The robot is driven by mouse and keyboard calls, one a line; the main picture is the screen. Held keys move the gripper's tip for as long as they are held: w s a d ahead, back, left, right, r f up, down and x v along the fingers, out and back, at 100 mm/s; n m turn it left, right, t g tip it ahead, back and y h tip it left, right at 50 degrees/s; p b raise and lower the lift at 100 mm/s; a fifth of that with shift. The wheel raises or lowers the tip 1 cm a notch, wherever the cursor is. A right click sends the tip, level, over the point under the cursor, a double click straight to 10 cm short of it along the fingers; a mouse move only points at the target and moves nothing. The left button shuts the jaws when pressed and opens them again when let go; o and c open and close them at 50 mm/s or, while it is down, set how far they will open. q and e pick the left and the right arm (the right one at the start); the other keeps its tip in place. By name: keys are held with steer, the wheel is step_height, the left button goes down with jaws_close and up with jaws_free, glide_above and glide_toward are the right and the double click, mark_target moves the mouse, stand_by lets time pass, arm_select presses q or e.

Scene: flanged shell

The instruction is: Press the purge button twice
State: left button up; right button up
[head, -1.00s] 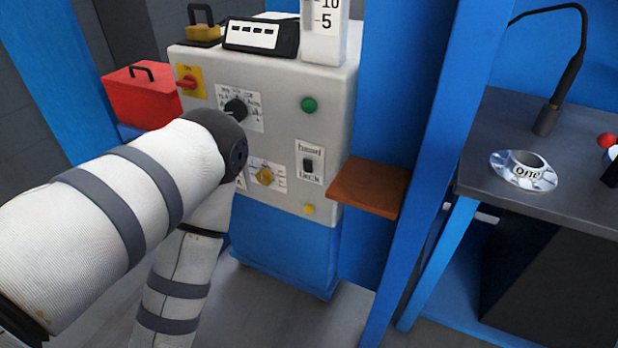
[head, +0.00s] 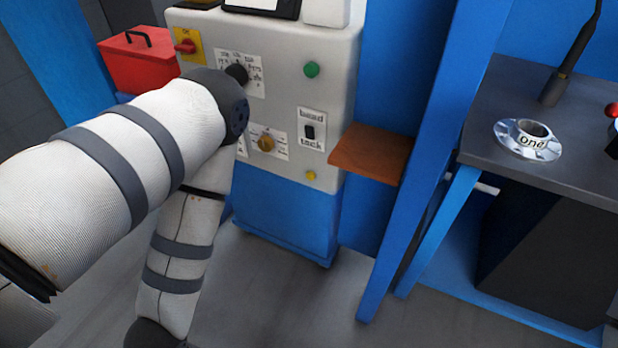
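A pale grey control panel (head: 283,100) stands on a blue base in the head view. A green round button (head: 312,70) is at its upper right and a small yellow button (head: 311,175) at its lower right. I see no readable purge label, so I cannot tell which is the purge button. A black toggle switch (head: 310,132), a yellow knob (head: 266,143) and a red switch (head: 186,47) are also on the panel. My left arm crosses in front of the panel's left side and hides part of it. Neither gripper is in view.
A brown shelf (head: 370,152) juts out right of the panel beside a blue post (head: 420,130). Further right, a dark table (head: 485,125) holds a metal flanged part (head: 528,139) marked "one". A red box (head: 140,65) sits at the left. Floor in front is clear.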

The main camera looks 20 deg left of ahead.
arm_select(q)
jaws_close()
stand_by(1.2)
